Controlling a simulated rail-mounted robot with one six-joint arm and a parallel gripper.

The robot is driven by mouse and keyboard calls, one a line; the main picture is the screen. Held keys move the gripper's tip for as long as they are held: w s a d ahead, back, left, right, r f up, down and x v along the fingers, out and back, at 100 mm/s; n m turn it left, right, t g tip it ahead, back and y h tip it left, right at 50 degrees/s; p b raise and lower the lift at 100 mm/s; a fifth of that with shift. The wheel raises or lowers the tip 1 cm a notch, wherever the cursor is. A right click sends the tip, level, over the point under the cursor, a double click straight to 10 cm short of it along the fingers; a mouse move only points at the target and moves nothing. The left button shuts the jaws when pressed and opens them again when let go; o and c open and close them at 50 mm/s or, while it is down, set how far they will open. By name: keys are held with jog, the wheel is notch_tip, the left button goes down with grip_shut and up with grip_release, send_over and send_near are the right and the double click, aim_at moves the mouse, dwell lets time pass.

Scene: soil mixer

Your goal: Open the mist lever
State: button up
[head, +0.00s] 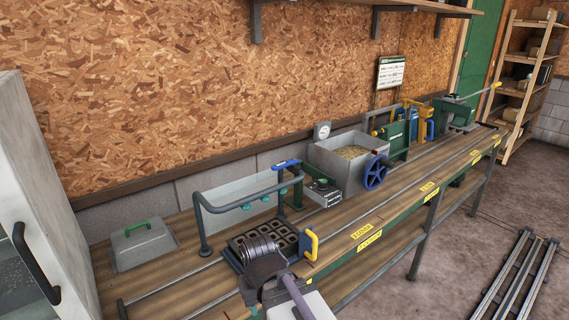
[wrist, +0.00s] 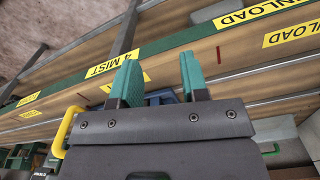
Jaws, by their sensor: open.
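In the head view my arm's end hangs over the front left of a dark cell tray (head: 287,236), to the left of and nearer than the lever, and hides the fingers.
The tray has a yellow handle (head: 312,243) on its right. A soil bin (head: 350,151) with a blue wheel (head: 375,172) stands farther right. A lidded grey box (head: 143,245) is at the left. Rails run along the bench, and a MIST label (wrist: 106,67) marks its edge.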

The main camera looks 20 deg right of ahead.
jog(key=shift+o, duration=0.7)
jog(key=shift+r+p, duration=0.3)
notch_tip(320, 180, up, 31)
jog(key=m+p, duration=1.5)
jog(key=p, duration=1.6)
send_over(280, 164)
notch_tip(280, 164, down, 11)
jog(key=b, duration=1)
jog(key=shift+s+b, duration=0.1)
jog(key=shift+b, duration=0.3)
jog(key=shift+r, duration=0.25)
